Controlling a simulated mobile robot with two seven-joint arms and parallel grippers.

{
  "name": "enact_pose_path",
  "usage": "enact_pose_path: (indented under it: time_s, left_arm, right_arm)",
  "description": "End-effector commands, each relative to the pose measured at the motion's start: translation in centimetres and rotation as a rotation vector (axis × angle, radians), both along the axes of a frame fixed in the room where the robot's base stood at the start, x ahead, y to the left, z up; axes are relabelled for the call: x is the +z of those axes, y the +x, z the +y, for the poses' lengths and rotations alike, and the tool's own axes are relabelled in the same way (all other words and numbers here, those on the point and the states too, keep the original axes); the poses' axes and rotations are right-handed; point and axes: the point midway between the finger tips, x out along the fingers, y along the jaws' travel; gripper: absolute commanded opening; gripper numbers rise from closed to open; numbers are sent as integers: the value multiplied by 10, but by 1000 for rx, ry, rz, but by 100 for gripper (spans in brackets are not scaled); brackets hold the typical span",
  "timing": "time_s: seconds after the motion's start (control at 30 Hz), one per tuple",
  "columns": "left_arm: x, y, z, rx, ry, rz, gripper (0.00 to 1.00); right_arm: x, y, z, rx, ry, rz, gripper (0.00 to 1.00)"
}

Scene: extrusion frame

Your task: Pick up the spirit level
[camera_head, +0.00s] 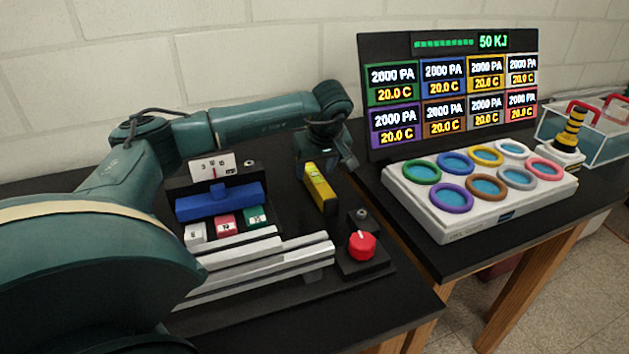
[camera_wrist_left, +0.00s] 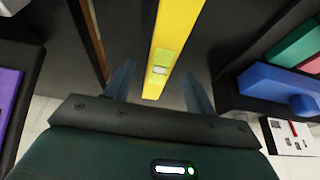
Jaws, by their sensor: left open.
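The spirit level (camera_head: 321,189) is a yellow bar lying on the black table, to the right of the blue block and its device. My left gripper (camera_head: 325,160) is above its far end, pointing down. In the left wrist view, the level (camera_wrist_left: 172,45) runs lengthwise between the two fingers of my open left gripper (camera_wrist_left: 158,72), with a pale vial window near its close end. Gaps show on both sides, so the fingers do not grip it. My right gripper is not in view.
A red knob on a black box (camera_head: 361,246) and grey extrusion bars (camera_head: 270,262) lie in front of the level. A blue block (camera_head: 220,201) is left. A white panel with coloured rings (camera_head: 480,205) and a display board (camera_head: 450,90) stand right.

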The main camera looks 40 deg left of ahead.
Motion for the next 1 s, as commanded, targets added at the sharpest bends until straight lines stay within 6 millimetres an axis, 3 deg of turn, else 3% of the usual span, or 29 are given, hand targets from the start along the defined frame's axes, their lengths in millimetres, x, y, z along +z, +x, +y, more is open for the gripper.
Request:
enact_pose_path:
  time_s: [0.2, 0.5, 1.0]
  left_arm:
    - [-28, 5, 9, 2, 0, 2, 55]
    - [-31, 6, 10, 1, 0, 0, 54]
    - [-31, 6, 10, 0, 0, 0, 13]
  right_arm:
    - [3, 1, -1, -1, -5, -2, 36]
    - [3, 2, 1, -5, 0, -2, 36]
    - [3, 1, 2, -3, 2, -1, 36]
